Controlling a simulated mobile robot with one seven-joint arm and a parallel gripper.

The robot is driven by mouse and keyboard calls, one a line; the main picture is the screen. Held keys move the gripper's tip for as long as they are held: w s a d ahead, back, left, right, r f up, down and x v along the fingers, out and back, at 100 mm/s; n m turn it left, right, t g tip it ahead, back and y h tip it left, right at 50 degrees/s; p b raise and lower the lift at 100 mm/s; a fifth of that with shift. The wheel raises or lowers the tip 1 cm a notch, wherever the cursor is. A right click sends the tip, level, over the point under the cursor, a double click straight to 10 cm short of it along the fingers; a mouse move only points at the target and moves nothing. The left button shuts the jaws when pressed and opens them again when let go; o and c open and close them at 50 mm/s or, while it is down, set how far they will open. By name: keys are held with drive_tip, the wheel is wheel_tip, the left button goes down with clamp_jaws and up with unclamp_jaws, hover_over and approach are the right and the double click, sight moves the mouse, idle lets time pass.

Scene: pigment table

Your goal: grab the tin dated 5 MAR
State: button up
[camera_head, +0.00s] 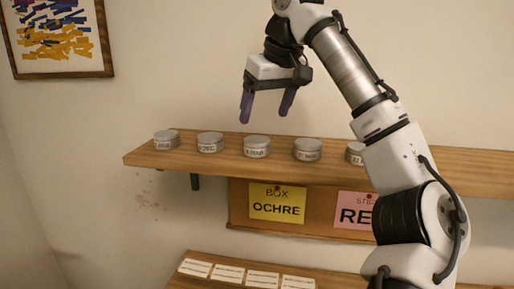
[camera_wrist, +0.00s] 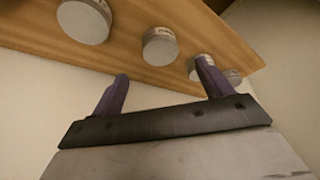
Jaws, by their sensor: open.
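Several round grey lidded tins with pale date labels stand in a row on a wooden shelf (camera_head: 230,172). From the left they are the first tin (camera_head: 166,140), second tin (camera_head: 210,143), third tin (camera_head: 257,147), fourth tin (camera_head: 307,150) and another tin (camera_head: 355,153) partly hidden by my arm. The labels are too small and blurred for me to tell which reads 5 MAR. My gripper (camera_head: 266,116) is open and empty, its purple fingers pointing down above the shelf near the third tin. In the wrist view, tin lids (camera_wrist: 160,46) show beyond the fingers.
A yellow OCHRE card (camera_head: 277,203) and a pink card (camera_head: 355,212), partly hidden by my arm, are pinned to a board below the shelf. White cards (camera_head: 195,267) lie on a lower wooden surface. A framed picture (camera_head: 58,38) hangs at upper left. Gaps separate the tins.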

sight(257, 139)
drive_tip(key=shift+p+x, duration=0.65)
drive_tip(key=shift+x, duration=2.85)
drive_tip(key=shift+a, duration=0.1)
drive_tip(key=c, duration=1.1)
drive_tip(key=shift+r, duration=0.1)
